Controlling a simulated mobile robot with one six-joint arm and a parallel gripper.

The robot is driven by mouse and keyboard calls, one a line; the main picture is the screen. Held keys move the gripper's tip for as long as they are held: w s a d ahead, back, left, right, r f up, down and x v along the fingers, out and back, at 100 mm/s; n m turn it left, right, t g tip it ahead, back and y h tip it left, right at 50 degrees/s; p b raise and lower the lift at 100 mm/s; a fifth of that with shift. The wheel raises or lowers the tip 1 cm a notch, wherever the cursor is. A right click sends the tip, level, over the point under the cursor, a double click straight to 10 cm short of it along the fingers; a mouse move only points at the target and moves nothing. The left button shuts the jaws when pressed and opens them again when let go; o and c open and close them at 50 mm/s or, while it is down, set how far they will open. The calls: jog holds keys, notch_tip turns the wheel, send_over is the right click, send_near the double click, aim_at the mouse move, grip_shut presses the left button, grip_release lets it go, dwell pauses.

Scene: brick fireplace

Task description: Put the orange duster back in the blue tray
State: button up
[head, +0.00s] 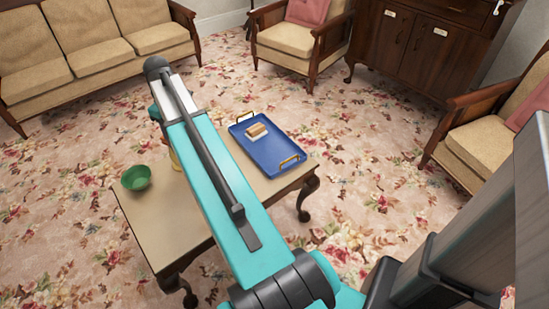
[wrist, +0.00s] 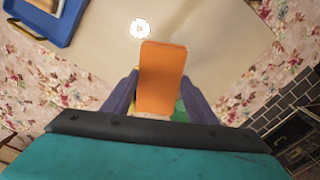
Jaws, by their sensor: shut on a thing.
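The orange duster (wrist: 161,72) is between the two fingers of my gripper (wrist: 160,80) in the wrist view, and the gripper is shut on it. The blue tray (head: 273,155) lies on the table in the head view, with gold handles at its ends. It also shows in the top left corner of the wrist view (wrist: 66,27). A tan and white block (head: 257,131) sits in the tray, and bare floor shows beside it. The tray is apart from the duster.
The low wooden table (head: 150,221) has a green bowl (head: 136,178) on its left side. A white round thing (wrist: 140,28) lies on the tabletop beyond the duster. A sofa (head: 95,45), armchairs (head: 290,40) and a dark cabinet (head: 425,45) stand around the flowered carpet.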

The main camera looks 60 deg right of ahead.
jog(key=s+d+f+m+b, duration=0.1)
jog(key=s+d+f, duration=0.2)
jog(key=s+d, duration=0.4)
jog(key=s+d+f+m+b, duration=0.2)
jog(key=s+d, duration=0.5)
jog(key=d, duration=0.5)
jog(key=s+d+f+m+b, duration=0.1)
jog(key=s+d+f, duration=0.3)
jog(key=s+d, duration=0.4)
jog(key=shift+d+f+m+b, duration=0.35)
jog(key=shift+d+m, duration=0.25)
jog(key=shift+d, duration=0.2)
jog(key=shift+s, duration=0.1)
jog(key=shift+f+b, duration=0.5)
jog(key=shift+f, duration=2.6)
jog(key=shift+f+b, duration=0.3)
jog(key=shift+f, duration=1.55)
jog(key=shift+f, duration=0.15)
